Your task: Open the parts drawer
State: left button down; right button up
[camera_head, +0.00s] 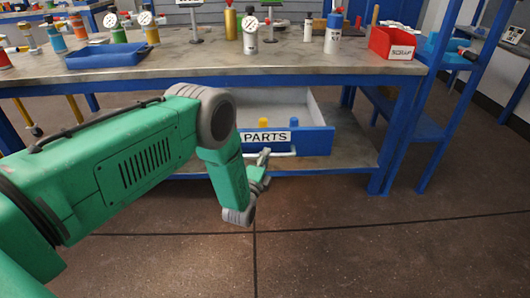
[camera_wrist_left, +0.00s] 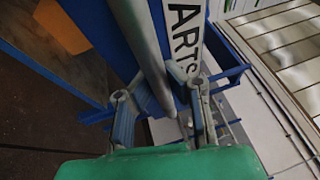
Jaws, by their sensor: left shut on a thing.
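The parts drawer (camera_head: 312,141) has a blue front with a white PARTS label (camera_head: 266,136) and sits low under the workbench. It stands open, and its pale interior shows from above. Its pale bar handle (camera_head: 284,153) runs along the front. My left gripper (camera_head: 262,164) is at the handle, below the label. In the left wrist view the grey handle bar (camera_wrist_left: 139,38) runs between the two fingers (camera_wrist_left: 160,98), which are shut on it. The blue drawer front and part of the label (camera_wrist_left: 186,40) show beside it. My right gripper is in neither view.
A yellow piece (camera_head: 264,122) and a blue piece (camera_head: 283,127) are inside the drawer. The workbench top (camera_head: 190,57) above carries gauges, bottles, a blue tray (camera_head: 104,55) and a red SCRAP bin (camera_head: 392,42). The floor (camera_head: 330,240) before the drawer is clear.

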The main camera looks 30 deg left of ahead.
pick_arm(q)
jog(key=shift+s+d+f, duration=0.3)
jog(key=shift+s+f, duration=0.05)
jog(key=shift+s, duration=0.1)
jog(key=shift+s+d, duration=0.1)
jog(key=shift+d, duration=0.1)
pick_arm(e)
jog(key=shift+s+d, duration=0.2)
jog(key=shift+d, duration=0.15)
pick_arm(q)
jog(key=c, duration=1.6)
grip_release()
jog(key=shift+o, duration=0.3)
jog(key=shift+a+f, duration=0.1)
jog(key=shift+a, duration=0.05)
jog(key=shift+w+r, duration=0.2)
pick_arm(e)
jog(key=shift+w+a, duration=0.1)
pick_arm(q)
jog(key=v, duration=1.2)
